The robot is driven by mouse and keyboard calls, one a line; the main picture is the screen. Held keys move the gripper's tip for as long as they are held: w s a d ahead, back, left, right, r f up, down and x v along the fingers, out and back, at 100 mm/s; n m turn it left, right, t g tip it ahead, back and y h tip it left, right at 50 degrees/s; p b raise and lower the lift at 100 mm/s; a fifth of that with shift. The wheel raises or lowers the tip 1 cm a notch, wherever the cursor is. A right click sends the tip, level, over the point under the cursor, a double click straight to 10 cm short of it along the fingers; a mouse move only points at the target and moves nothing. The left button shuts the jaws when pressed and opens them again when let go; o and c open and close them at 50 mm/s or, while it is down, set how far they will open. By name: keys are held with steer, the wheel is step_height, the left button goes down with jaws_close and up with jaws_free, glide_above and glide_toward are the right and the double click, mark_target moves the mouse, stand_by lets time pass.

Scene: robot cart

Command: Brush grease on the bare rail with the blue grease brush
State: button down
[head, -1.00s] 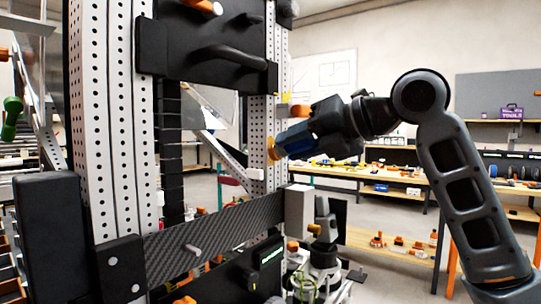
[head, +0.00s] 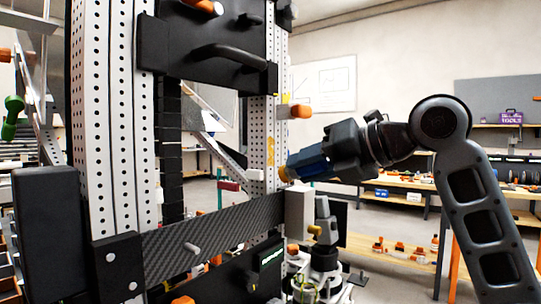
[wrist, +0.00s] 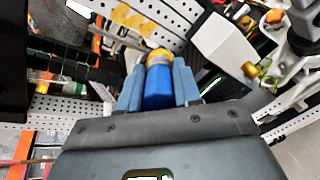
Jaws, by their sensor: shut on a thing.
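My gripper (head: 308,163) is shut on the blue grease brush, whose blue handle (wrist: 158,87) lies between the fingers in the wrist view. Its yellow-tan tip (head: 284,174) points left at the right-hand perforated rail (head: 257,140) in the head view. The tip is at or very near the rail's right edge; I cannot tell whether it touches. Yellow grease patches (head: 271,150) show on the rail just above the tip. In the wrist view a row of yellow patches (wrist: 134,22) runs along the perforated rail, up and left from the brush tip (wrist: 159,57).
A white block (head: 299,212) sits beside the rail just below the brush. An orange-ended peg (head: 300,111) sticks out above it. A dark carbon-patterned crossbar (head: 212,228) spans the rails below. A workbench (head: 400,183) stands behind my arm.

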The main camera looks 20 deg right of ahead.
steer(key=shift+s+d, duration=0.4)
steer(key=shift+s, duration=0.2)
steer(key=s+d, duration=0.1)
steer(key=s, duration=0.1)
steer(key=s+d+b, duration=0.1)
steer(key=s+d, duration=0.1)
steer(key=shift+s+d, duration=0.3)
steer(key=shift+s, duration=0.1)
stand_by(0.4)
